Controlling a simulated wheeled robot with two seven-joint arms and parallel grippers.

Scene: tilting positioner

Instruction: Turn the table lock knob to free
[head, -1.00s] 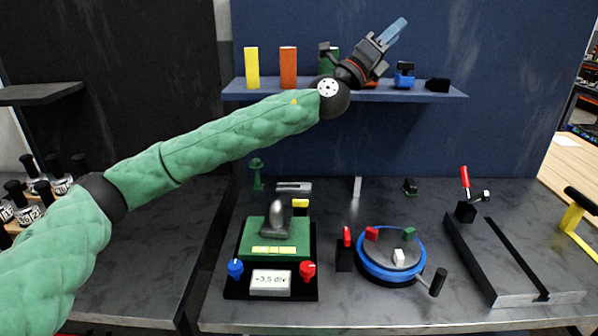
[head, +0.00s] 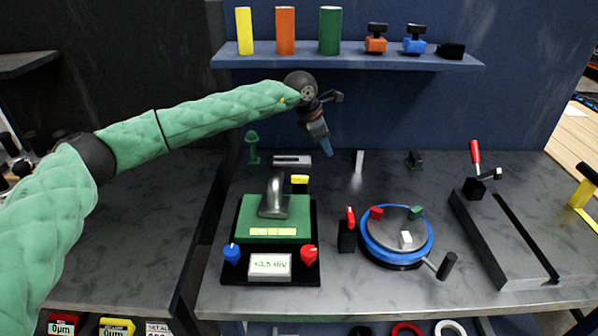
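A tilting positioner with a green table (head: 250,217) on a black base stands at the front left of the bench. A blue knob (head: 232,254) is at its front left corner and a red knob (head: 309,254) at its front right. Between them a display (head: 270,265) reads "+3.5 div". The frames do not show which knob is the table lock. My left gripper (head: 327,149) points down above the back of the bench, behind and right of the positioner, touching nothing visible. Its blue fingers overlap in this view, so their opening is unclear. My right gripper is out of view.
A round blue-rimmed table (head: 370,245) with a crank stands to the right, a red-handled lever (head: 350,218) beside it. A grey rail (head: 500,240) with a red-handled clamp lies farther right. A shelf (head: 300,61) holding cylinders and small blocks hangs behind.

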